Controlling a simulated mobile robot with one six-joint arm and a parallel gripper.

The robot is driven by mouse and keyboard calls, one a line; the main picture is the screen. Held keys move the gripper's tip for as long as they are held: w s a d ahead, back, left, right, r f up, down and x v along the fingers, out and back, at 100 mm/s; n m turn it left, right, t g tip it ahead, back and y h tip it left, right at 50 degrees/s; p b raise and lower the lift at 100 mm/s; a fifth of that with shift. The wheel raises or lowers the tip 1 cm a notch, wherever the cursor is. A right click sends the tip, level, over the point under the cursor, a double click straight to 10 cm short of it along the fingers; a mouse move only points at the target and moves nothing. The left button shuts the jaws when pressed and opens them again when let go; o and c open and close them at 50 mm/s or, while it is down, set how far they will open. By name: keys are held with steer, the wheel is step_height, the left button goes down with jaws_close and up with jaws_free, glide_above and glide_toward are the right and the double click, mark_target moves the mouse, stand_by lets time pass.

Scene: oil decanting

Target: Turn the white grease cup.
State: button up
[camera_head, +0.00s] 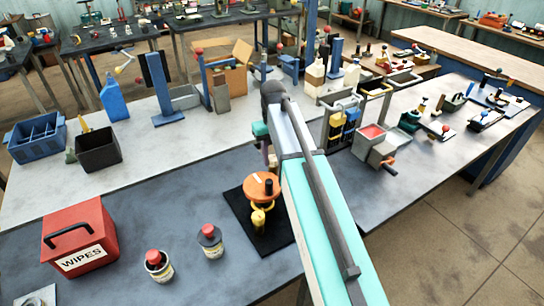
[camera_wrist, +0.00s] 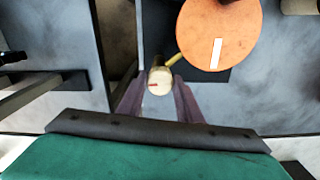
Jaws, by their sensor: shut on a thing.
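The white grease cup (camera_wrist: 160,81) shows in the wrist view as a pale round cap with a small red mark. A brass stem runs from it toward a round orange disc (camera_wrist: 221,32) with a white stripe. My gripper (camera_wrist: 158,95) has its two purple fingers on either side of the cup, shut on it. In the head view the orange disc (camera_head: 262,186) stands on a dark mat (camera_head: 236,207), with a yellow fitting (camera_head: 258,220) at its front.
A red wipes box (camera_head: 79,240) and two red-capped jars (camera_head: 158,264) (camera_head: 210,241) stand left of the mat. A red-topped grey device (camera_head: 373,142) stands to the right of my arm. The dark bench between the wipes box and the mat is clear behind the jars.

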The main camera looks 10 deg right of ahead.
mark_target(273, 157)
steer(key=shift+m, duration=0.6)
steer(key=o, duration=1)
steer(key=shift+o, duration=0.2)
steer(key=shift+r, duration=0.15)
step_height(273, 157, up, 14)
steer(key=p, duration=0.7)
steer(key=shift+f, duration=0.2)
